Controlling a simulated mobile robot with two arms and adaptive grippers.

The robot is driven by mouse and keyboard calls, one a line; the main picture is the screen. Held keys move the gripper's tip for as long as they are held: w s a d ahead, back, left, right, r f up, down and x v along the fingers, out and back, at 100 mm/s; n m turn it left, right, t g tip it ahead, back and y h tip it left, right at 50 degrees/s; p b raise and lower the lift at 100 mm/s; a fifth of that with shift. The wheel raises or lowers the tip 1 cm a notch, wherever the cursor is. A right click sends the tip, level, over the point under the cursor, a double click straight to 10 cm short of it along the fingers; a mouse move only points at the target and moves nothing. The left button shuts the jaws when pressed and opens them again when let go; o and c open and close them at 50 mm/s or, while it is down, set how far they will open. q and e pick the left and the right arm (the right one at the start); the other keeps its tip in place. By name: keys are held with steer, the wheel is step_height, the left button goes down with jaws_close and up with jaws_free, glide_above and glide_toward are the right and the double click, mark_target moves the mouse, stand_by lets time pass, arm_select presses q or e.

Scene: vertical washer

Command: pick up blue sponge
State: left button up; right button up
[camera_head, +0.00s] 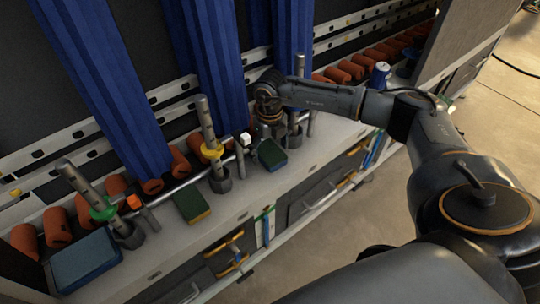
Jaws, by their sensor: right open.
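A small dark blue-green sponge (272,154) lies flat on the grey ledge, near its front edge. A green sponge (192,205) with a yellowish lower edge lies further left on the ledge. A larger blue block (85,260) lies at the lower left; I cannot tell whether it is a sponge. My right gripper (271,129) points down just behind and above the dark blue-green sponge. It is open, and I see nothing held in it. Its fingertips are small and partly hidden, so I cannot tell whether they touch anything. My left gripper is not in view.
Upright metal posts with a yellow collar (211,150) and a green collar (103,211) stand on the ledge. Tall blue brushes (215,65) hang behind. Orange rollers (55,225) line the back. A blue-and-white can (379,75) stands right. Floor (400,200) is clear in front.

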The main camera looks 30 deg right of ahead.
steer(key=shift+f, duration=0.2)
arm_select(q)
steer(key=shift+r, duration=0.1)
arm_select(e)
steer(key=c, duration=0.8)
steer(key=shift+r, duration=0.1)
steer(key=shift+r, duration=0.65)
steer(key=s+r, duration=0.1)
steer(key=r, duration=0.1)
steer(key=s+d+r+p, duration=0.1)
steer(key=r, duration=0.1)
steer(key=s+d+r, duration=0.1)
steer(key=r, duration=0.1)
steer(key=shift+s+r, duration=0.35)
steer(key=shift+r, duration=0.05)
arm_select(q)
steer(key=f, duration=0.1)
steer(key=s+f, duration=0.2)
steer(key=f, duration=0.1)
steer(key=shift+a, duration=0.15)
arm_select(e)
steer(key=s+d+r, duration=0.1)
steer(key=s, duration=0.2)
steer(key=s+d+r, duration=0.1)
steer(key=s+r, duration=0.1)
steer(key=s, duration=0.1)
steer(key=s+d+r, duration=0.1)
steer(key=s+d, duration=0.1)
steer(key=s, duration=0.1)
steer(key=shift+r, duration=0.4)
